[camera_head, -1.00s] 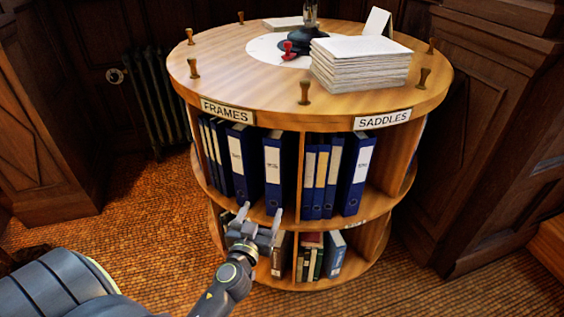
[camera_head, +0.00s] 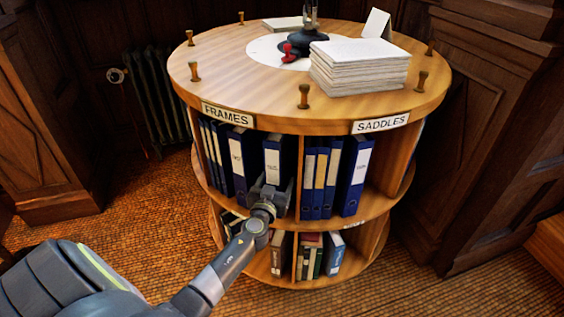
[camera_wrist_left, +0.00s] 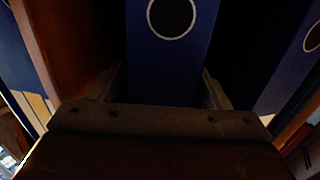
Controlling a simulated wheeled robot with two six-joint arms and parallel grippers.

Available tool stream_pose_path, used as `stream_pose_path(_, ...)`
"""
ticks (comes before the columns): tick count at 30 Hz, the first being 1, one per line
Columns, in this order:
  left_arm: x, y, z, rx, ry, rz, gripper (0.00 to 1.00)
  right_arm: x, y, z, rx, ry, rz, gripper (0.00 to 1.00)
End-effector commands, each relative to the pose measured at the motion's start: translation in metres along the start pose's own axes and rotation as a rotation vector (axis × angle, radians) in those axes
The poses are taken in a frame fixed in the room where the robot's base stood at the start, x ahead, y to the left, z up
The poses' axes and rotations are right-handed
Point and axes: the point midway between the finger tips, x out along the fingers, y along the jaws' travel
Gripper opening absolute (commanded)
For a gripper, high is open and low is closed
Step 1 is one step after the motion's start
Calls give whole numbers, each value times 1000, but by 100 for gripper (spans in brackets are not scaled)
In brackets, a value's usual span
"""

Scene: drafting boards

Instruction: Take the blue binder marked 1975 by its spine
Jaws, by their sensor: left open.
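A blue binder (camera_head: 272,160) with a white spine label stands upright on the upper shelf, just left of a wooden divider. The writing on its label is too small to read surely. My left gripper (camera_head: 272,186) is open at the lower part of this spine. In the left wrist view the blue spine (camera_wrist_left: 165,70) with its round finger ring lies between my two spread fingers (camera_wrist_left: 160,84), with dark gaps on either side. The lower spine is hidden behind my gripper in the head view. My right gripper is not in view.
Another blue binder (camera_head: 238,165) stands to the left, and several more (camera_head: 355,175) stand right of the divider. The round shelf's top (camera_head: 225,75) carries a paper stack (camera_head: 358,75) and short pegs. The lower shelf holds books (camera_head: 310,258).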

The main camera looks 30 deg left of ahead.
Motion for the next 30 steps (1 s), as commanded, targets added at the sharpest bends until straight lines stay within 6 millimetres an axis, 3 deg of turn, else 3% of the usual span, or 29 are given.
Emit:
stream_pose_path(4,14,0,0,0,1,0,71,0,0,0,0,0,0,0)
stream_pose_path(13,17,0,0,0,0,0,71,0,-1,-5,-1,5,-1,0)
stream_pose_path(27,16,0,0,0,0,-1,9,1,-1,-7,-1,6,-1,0)
stream_pose_path(30,17,0,-2,0,4,0,3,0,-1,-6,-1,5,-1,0)
